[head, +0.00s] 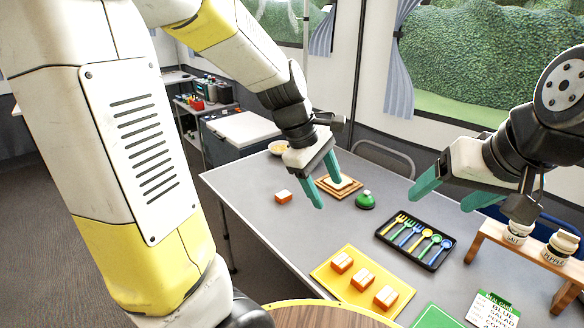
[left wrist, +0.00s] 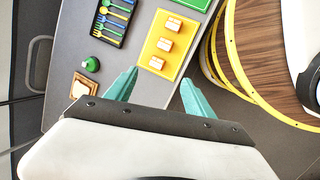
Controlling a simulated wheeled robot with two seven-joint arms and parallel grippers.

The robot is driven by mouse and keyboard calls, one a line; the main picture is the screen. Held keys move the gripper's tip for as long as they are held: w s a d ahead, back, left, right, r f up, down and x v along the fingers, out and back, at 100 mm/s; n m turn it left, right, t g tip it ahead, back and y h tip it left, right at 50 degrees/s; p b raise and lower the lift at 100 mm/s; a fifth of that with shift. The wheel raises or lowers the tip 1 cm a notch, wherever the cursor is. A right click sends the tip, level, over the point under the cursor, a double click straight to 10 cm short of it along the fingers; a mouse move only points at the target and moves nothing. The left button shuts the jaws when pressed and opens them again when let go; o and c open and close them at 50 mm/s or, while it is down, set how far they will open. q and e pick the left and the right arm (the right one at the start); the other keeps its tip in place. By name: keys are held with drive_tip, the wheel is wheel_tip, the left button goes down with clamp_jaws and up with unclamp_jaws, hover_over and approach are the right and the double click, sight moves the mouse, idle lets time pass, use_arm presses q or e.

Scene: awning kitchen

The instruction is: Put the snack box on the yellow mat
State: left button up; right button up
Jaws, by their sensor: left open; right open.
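A loose orange snack box (head: 283,197) with a pale band lies on the grey table, left of my left gripper in the head view. The yellow mat (head: 324,277) lies nearer the front, with three similar boxes (head: 341,262) on it in a row. The mat also shows in the left wrist view (left wrist: 148,60). My left gripper (head: 329,194) is open and empty above the table, between the loose box and the green bell. In the left wrist view its fingers (left wrist: 160,77) are apart; the loose box is not visible there. My right gripper (head: 441,203) is open and empty at the right.
A bread slice on a wooden board (head: 338,188) and a green bell (head: 365,200) lie behind. A black tray (head: 416,240) of colourful cutlery is right of centre. A wooden rack (head: 535,252) holds salt and pepper jars. A green mat (head: 436,317) and menu card (head: 492,311) lie in front.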

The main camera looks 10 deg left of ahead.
use_arm(q)
drive_tip(key=s+a+r+m+t+y, duration=0.2)
drive_tip(key=s+a+r+m+t, duration=0.2)
drive_tip(key=s+a+r+m, duration=0.3)
drive_tip(key=s+r+m, duration=0.1)
drive_tip(key=s+m, duration=0.3)
drive_tip(key=m, duration=0.2)
drive_tip(key=shift+a+r, duration=0.35)
drive_tip(key=shift+a, duration=0.05)
idle(0.3)
